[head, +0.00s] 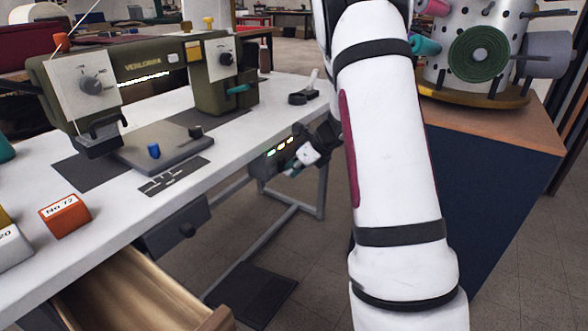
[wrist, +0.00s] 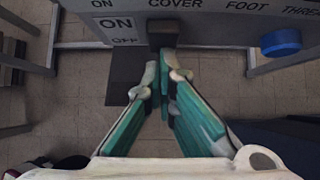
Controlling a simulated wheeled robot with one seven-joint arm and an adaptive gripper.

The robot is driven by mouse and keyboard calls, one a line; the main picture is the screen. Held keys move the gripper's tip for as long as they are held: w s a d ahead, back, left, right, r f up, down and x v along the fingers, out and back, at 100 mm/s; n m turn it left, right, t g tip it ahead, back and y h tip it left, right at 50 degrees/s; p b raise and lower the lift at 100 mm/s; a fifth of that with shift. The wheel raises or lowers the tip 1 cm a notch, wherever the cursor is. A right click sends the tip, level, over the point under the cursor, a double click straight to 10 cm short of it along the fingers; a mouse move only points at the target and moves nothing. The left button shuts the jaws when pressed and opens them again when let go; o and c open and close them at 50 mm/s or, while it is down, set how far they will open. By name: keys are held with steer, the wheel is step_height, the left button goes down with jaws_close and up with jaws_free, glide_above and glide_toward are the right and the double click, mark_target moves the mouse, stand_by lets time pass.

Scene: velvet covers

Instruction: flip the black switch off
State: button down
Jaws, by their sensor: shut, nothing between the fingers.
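In the wrist view, a grey panel (wrist: 215,29) carries printed words and an ON/OFF label beside a black switch (wrist: 163,33). My gripper (wrist: 164,72) has teal fingers with pale tips, brought together with nothing held. Its tips are just below the switch in the picture; I cannot tell whether they touch it. Which way the switch is set is not clear. In the head view, the panel's box (head: 262,165) with small lit lamps hangs under the table edge, and my gripper (head: 296,160) is right in front of it. The switch is hidden there.
A blue knob (wrist: 281,42) sits on the panel to the right of the switch. A green sewing machine (head: 140,75) stands on the white table (head: 110,215). An open wooden drawer (head: 140,290) juts out at lower left. A dark blue cabinet (head: 485,185) stands right of my arm.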

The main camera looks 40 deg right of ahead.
steer(key=shift+w+r, duration=0.1)
steer(key=shift+a+r+p, duration=0.1)
steer(key=shift+r+p, duration=0.65)
steer(key=shift+r, duration=0.05)
